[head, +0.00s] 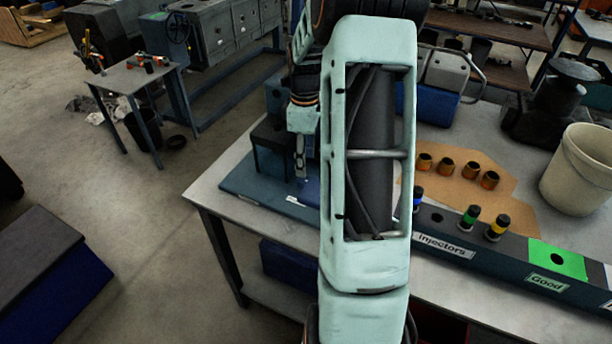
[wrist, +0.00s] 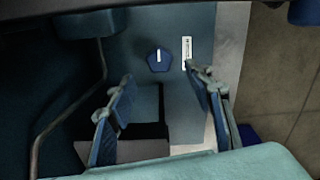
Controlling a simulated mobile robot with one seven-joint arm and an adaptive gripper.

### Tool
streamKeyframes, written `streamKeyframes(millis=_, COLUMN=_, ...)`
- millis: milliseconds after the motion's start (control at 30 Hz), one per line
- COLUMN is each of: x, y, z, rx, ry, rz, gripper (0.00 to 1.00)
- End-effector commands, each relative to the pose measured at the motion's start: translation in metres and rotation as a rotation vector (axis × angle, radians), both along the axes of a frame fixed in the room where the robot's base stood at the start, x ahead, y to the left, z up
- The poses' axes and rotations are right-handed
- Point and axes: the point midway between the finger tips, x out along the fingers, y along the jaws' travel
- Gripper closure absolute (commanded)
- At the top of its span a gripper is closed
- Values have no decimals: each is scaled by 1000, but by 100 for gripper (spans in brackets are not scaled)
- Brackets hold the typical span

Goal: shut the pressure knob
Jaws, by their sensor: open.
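The pressure knob (wrist: 158,61) is a small dark blue knob with a white pointer line, on a blue-grey panel (wrist: 140,30) in the wrist view. The pointer line runs roughly up and down in that picture. A small white label (wrist: 187,52) sits just right of the knob; its text is too small to read. My gripper (wrist: 160,74) is open and empty, with one finger to the lower left of the knob and the other to its lower right. In the head view my gripper (head: 300,170) hangs over the left part of the bench; the knob cannot be made out there.
A bent metal tube (wrist: 72,105) runs along the left in the wrist view. On the bench (head: 225,178) in the head view, an injector rack (head: 470,250) stands right of my arm, with a beige bucket (head: 580,170) farther right. Open floor lies left of the bench.

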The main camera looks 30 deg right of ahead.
Motion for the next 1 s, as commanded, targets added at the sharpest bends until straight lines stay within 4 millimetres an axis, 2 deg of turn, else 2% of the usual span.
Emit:
streamKeyframes(millis=200, x=-1, y=0, z=-42, rx=1, ry=3, rz=-1, gripper=53)
streamKeyframes(millis=333, x=-1, y=-1, z=-59, rx=-1, ry=1, rz=-3, gripper=53)
streamKeyframes(millis=500, x=0, y=-1, z=-70, rx=-1, ry=-1, rz=-3, gripper=53)
streamKeyframes(millis=767, x=0, y=-1, z=-71, rx=-2, ry=-2, rz=-2, gripper=53)
streamKeyframes(millis=1000, x=0, y=-1, z=-71, rx=-2, ry=-2, rz=-2, gripper=77)
